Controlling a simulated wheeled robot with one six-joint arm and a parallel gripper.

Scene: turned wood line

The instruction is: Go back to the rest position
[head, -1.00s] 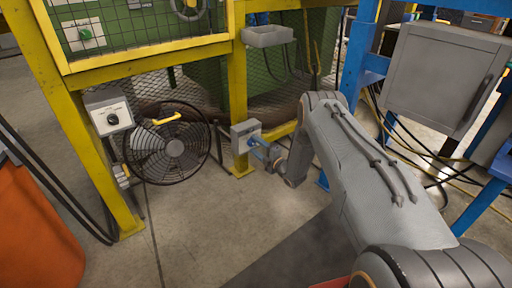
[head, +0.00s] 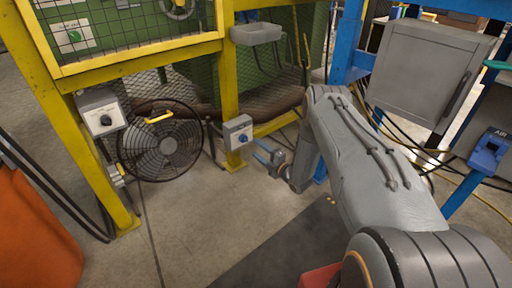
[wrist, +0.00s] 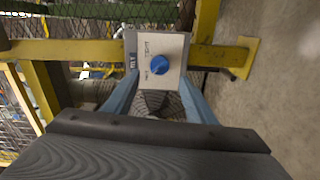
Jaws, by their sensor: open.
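My gripper (head: 264,156) is in the middle of the head view, with its two blue fingers apart and nothing between them. It points at a grey switch box with a blue knob (head: 242,137) on the yellow post and stands a little clear of it. In the wrist view the blue fingers of my gripper (wrist: 160,95) are spread at both sides below the blue knob (wrist: 159,66). The box's pale face carries lettering around the knob, too small to read surely.
A black fan (head: 165,145) stands on the floor left of the post. Another box with a dark knob (head: 103,112) is on the left yellow post. A grey cabinet (head: 422,75) and a blue box (head: 489,150) are at right. An orange bin (head: 35,230) is at left. Open floor lies between.

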